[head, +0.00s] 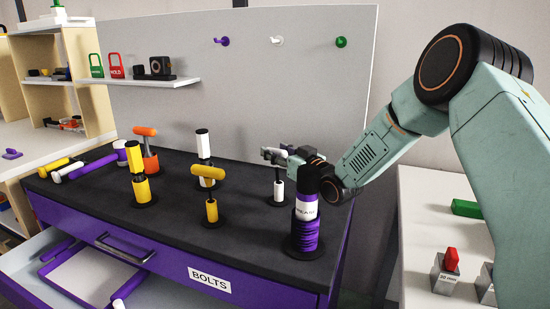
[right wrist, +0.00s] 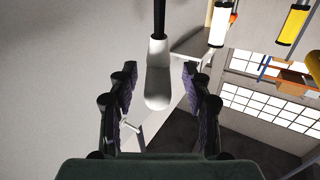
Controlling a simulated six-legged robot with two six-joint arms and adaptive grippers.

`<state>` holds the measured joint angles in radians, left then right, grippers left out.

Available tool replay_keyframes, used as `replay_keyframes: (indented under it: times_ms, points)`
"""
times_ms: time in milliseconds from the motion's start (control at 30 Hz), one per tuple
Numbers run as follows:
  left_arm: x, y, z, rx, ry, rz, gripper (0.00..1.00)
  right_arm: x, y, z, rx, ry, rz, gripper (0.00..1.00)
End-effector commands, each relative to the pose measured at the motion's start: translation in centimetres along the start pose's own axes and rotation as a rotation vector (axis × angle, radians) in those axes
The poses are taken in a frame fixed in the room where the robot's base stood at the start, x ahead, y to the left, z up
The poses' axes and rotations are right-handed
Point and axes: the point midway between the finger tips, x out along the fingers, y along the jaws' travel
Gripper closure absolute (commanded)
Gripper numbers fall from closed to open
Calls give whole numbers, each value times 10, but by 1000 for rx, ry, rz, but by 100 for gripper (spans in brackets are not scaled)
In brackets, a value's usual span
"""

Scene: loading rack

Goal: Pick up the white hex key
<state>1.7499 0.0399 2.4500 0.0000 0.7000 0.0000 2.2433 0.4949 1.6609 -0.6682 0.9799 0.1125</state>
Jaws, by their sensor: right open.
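The white hex key stands upright in the head view, its white lower sleeve (head: 279,190) in a round black base on the dark bench top. Its upper end is largely hidden by my right gripper (head: 276,156), which is level with it. In the right wrist view the white handle (right wrist: 158,78) of the hex key and its dark shaft show between the two fingers of my right gripper (right wrist: 160,88). The fingers are open, with a gap on each side of the handle. My left gripper is not in view.
A purple-and-white canister (head: 306,208) stands right in front of my right wrist. A yellow T-handled tool (head: 209,172), an orange one (head: 145,131) and yellow-and-white cylinders (head: 139,187) stand to the left. A grey back panel (head: 300,80) rises behind. An open drawer (head: 60,268) is below.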

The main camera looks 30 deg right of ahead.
Motion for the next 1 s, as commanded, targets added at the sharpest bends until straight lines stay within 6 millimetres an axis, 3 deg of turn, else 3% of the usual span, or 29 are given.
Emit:
replay_keyframes:
  times_ms: [300,900,1000]
  points:
    - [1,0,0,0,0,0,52,7,-3,0,1,-1,-2,51]
    - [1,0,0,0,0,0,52,6,-3,1,1,-3,-1,100]
    - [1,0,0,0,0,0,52,6,-3,2,1,-4,-1,100]
